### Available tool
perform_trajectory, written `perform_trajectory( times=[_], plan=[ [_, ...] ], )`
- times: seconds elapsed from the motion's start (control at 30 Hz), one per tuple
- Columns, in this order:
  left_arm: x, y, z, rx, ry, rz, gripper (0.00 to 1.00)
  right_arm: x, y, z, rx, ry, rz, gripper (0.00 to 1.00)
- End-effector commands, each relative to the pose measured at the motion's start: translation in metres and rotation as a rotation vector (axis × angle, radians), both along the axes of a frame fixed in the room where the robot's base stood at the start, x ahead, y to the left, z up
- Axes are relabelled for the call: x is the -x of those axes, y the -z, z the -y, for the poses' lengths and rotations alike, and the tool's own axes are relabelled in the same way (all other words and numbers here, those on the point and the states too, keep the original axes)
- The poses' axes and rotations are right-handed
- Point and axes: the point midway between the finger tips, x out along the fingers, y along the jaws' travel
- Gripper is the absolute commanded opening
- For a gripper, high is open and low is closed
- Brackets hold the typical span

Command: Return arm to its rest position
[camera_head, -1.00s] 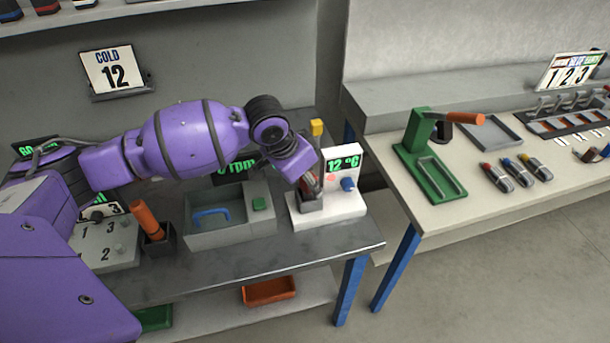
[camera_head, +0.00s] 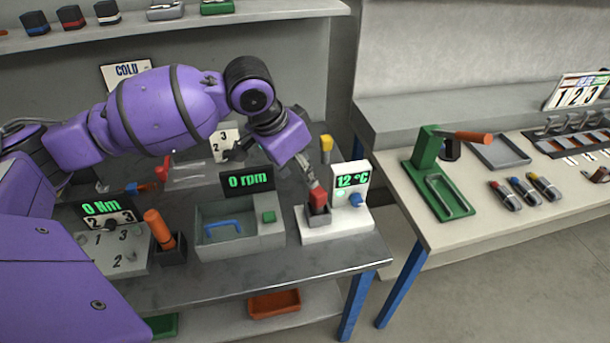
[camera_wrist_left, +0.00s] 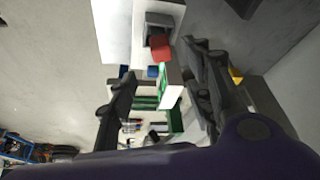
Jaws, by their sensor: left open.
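My left arm enters from the left in the head view, and its gripper (camera_head: 316,182) is just above the white cooling unit (camera_head: 350,224). The gripper is open and partly seen edge-on. A red block (camera_head: 318,200) sits in the unit's dark grey holder (camera_head: 318,217), just below the fingers. In the left wrist view the open fingers (camera_wrist_left: 158,65) are spread apart, with the red block (camera_wrist_left: 160,48) and the holder (camera_wrist_left: 158,22) beyond them. Nothing shows held between the fingers. My right gripper is not in view.
The unit's display (camera_head: 352,180) reads 12 °C, beside a yellow-topped post (camera_head: 327,144). A grey tray unit (camera_head: 224,238) and an orange-handled tool (camera_head: 158,226) stand left. A green press (camera_head: 430,170) stands on the right bench. Bare metal lies along the front edge.

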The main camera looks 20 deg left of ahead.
Motion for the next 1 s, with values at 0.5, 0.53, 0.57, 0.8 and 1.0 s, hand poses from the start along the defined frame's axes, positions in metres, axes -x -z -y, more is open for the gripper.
perform_trajectory(
  times=[0.5, 0.53, 0.57, 0.8, 1.0],
  plan=[
    [0.004, 0.006, 0.002, 0.002, 0.006, -0.006, 0.46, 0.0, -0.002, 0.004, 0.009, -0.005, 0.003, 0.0],
    [0.006, 0.011, 0.005, 0.004, 0.011, -0.01, 0.46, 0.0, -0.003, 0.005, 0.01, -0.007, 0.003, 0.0],
    [0.01, 0.018, 0.007, 0.004, 0.018, -0.014, 0.46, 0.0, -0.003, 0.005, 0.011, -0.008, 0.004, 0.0],
    [0.078, 0.113, 0.042, 0.038, 0.073, -0.056, 0.46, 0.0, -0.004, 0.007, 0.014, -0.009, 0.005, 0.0],
    [0.154, 0.177, 0.059, 0.076, 0.015, -0.075, 0.46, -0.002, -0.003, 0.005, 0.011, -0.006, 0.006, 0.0]
  ],
)
